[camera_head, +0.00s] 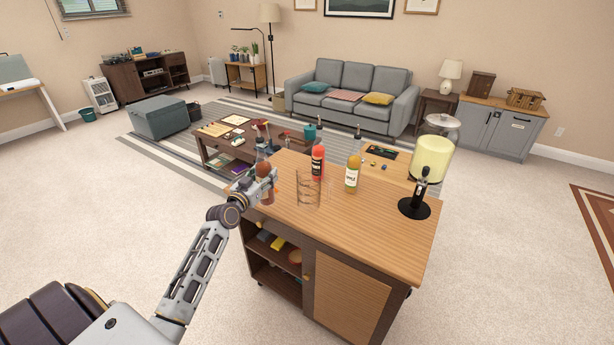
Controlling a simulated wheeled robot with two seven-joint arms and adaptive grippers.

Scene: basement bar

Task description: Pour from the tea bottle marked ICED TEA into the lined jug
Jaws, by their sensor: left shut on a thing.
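My left gripper (265,183) is at the left end of the wooden bar cart, shut on a brown bottle (264,170). The bottle looks upright, and the gripper covers part of it. I cannot read any marking on it, and cannot tell whether its base touches the top. The clear lined jug (308,191) stands on the cart top just right of the gripper and looks empty. My right gripper is not in view.
On the cart top (377,225), a red bottle (317,162) stands behind the jug and an orange-yellow bottle (352,176) to its right. A pale yellow dispenser (432,158) on a black stand is at the right. The front of the top is clear.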

